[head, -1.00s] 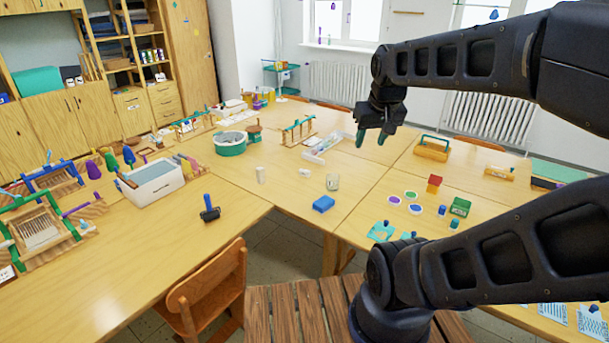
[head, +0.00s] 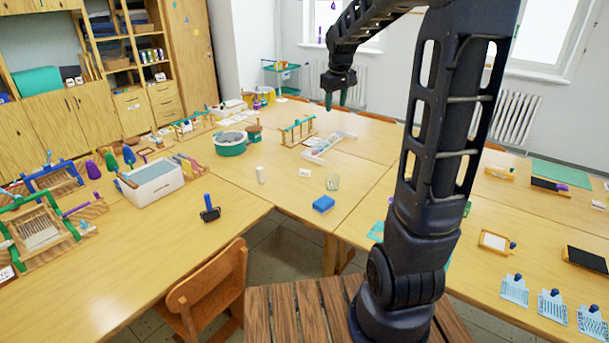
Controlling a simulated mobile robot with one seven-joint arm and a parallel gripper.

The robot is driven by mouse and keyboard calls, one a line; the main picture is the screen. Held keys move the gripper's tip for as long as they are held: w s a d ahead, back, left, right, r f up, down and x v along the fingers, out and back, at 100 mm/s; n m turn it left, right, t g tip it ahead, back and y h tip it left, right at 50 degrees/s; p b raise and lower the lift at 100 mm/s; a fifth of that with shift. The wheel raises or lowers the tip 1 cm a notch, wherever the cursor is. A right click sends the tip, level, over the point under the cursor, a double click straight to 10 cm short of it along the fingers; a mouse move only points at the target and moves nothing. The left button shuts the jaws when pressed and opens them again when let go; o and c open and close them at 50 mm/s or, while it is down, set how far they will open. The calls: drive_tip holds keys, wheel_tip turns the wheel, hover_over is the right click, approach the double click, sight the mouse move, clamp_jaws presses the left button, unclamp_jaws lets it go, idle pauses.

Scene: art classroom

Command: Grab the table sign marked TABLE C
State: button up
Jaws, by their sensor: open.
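No lettering can be read, so I cannot tell which thing is the sign marked TABLE C. A small white card-like block (head: 305,173) lies on the middle table, between a white cylinder and a clear glass jar. Another white card (head: 7,273) is cut by the left edge of the head view, beside the green loom. My gripper (head: 336,100) is open and empty, pointing down, high in the picture. It is well away from both cards.
Near the small block are the white cylinder (head: 261,175), the glass jar (head: 332,182), a blue block (head: 323,204) and a roller (head: 209,210). A teal tub (head: 230,148) and a white basin (head: 152,183) stand behind. A chair (head: 212,293) is at the front.

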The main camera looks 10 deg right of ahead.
drive_tip(key=w+a+f+n, duration=0.15)
drive_tip(key=w+f, duration=0.35)
drive_tip(key=w, duration=0.5)
drive_tip(key=n+g, duration=0.3)
drive_tip(key=n, duration=0.2)
hover_over(305, 170)
wheel_tip(305, 170, down, 31)
wheel_tip(305, 170, down, 6)
drive_tip(key=shift+w+r, duration=0.1)
drive_tip(key=shift+r, duration=0.1)
drive_tip(key=shift+a+f, duration=0.1)
drive_tip(key=shift+f, duration=2.6)
clamp_jaws()
drive_tip(key=shift+r, duration=0.2)
